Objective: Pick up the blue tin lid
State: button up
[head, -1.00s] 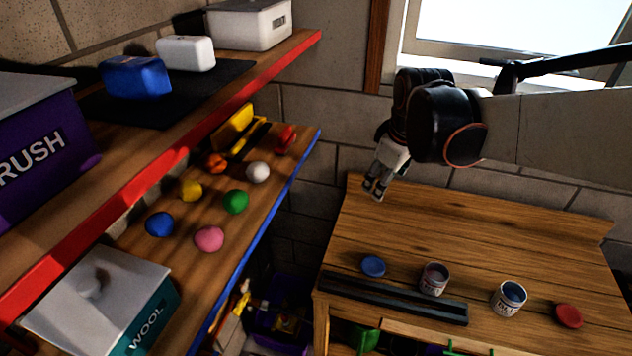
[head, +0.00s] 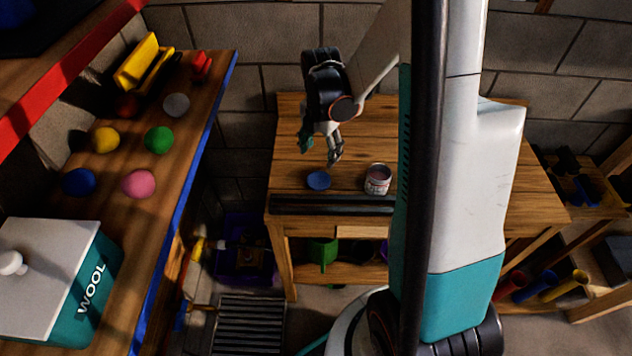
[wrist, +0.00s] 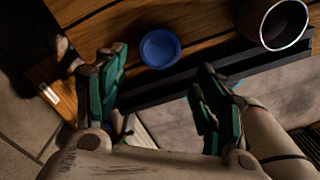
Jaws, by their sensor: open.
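The blue tin lid (head: 318,180) lies flat on the wooden workbench (head: 300,128), just behind the dark rail along the front edge. It also shows in the wrist view (wrist: 160,48), beyond and roughly between my open fingers. My gripper (head: 334,158) hangs above the bench, slightly behind and to the right of the lid in the head view. In the wrist view my gripper (wrist: 158,92) has its green-padded fingers wide apart, with nothing between them. They appear apart from the lid.
An open paint tin (head: 378,179) stands right of the lid and shows in the wrist view (wrist: 274,22). The dark rail (head: 330,205) runs close in front of the lid. A shelf with coloured balls (head: 139,184) stands left. Bench space behind the lid is clear.

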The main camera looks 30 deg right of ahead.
jog(key=b, duration=0.2)
send_over(318, 179)
jog(key=f, duration=0.5)
jog(key=shift+w+d+f, duration=0.15)
jog(key=shift+d+f, duration=0.1)
jog(key=shift+d, duration=0.05)
jog(key=f, duration=0.1)
jog(key=f+b, duration=0.1)
jog(key=f, duration=0.1)
jog(key=f+b, duration=0.1)
jog(key=f, duration=0.1)
jog(key=shift+s+a+f, duration=0.15)
jog(key=shift+s+a, duration=0.05)
jog(key=shift+a, duration=0.1)
jog(key=c, duration=0.4)
